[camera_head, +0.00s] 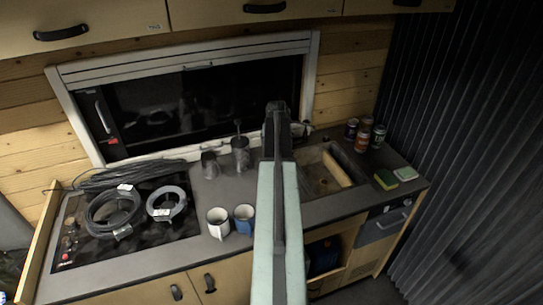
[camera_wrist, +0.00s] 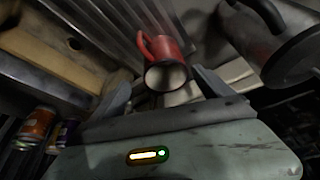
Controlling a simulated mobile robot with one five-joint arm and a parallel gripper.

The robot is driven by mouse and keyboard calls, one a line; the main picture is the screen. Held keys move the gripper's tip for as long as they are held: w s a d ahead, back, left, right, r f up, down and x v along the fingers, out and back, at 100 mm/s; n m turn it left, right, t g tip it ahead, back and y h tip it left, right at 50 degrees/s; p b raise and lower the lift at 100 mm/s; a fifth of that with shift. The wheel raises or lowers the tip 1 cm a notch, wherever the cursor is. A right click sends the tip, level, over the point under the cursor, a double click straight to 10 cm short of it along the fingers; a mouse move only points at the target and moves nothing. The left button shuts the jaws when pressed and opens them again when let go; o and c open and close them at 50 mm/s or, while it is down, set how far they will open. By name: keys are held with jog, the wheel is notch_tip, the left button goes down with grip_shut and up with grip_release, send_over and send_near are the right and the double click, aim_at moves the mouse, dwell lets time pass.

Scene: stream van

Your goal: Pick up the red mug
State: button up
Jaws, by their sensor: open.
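The red mug (camera_wrist: 166,46) shows in the wrist view at the upper middle, its pale inside facing the camera and its handle to the left. My gripper (camera_wrist: 161,82) is open, with one finger on each side below the mug. The mug appears between and beyond the fingertips; I cannot tell whether it touches them. In the head view my gripper (camera_head: 277,112) is over the back of the counter near the window. I cannot make out the red mug there; my arm covers part of that area.
A dark grey vessel (camera_wrist: 294,45) stands right of the mug in the wrist view. Cans (camera_wrist: 38,124) are at the left. In the head view, a white mug (camera_head: 218,224) and a blue mug (camera_head: 244,220) stand at the counter's front, and a sink (camera_head: 318,176) lies right of my arm.

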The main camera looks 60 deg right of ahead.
jog(key=b+x, duration=0.1)
jog(key=x, duration=0.1)
jog(key=shift+w+f+b, duration=0.15)
jog(key=shift+f+b, duration=0.2)
jog(key=shift+b, duration=0.05)
jog(key=shift+w+f, duration=0.1)
jog(key=shift+w, duration=0.05)
jog(key=b+x, duration=0.4)
jog(key=x, duration=0.1)
jog(key=shift+w+b, duration=0.1)
jog(key=shift+b, duration=0.25)
jog(key=shift+r, duration=0.2)
jog(key=c, duration=1.8)
jog(key=shift+c, duration=0.2)
jog(key=shift+r+p, duration=0.2)
jog(key=shift+p, duration=0.15)
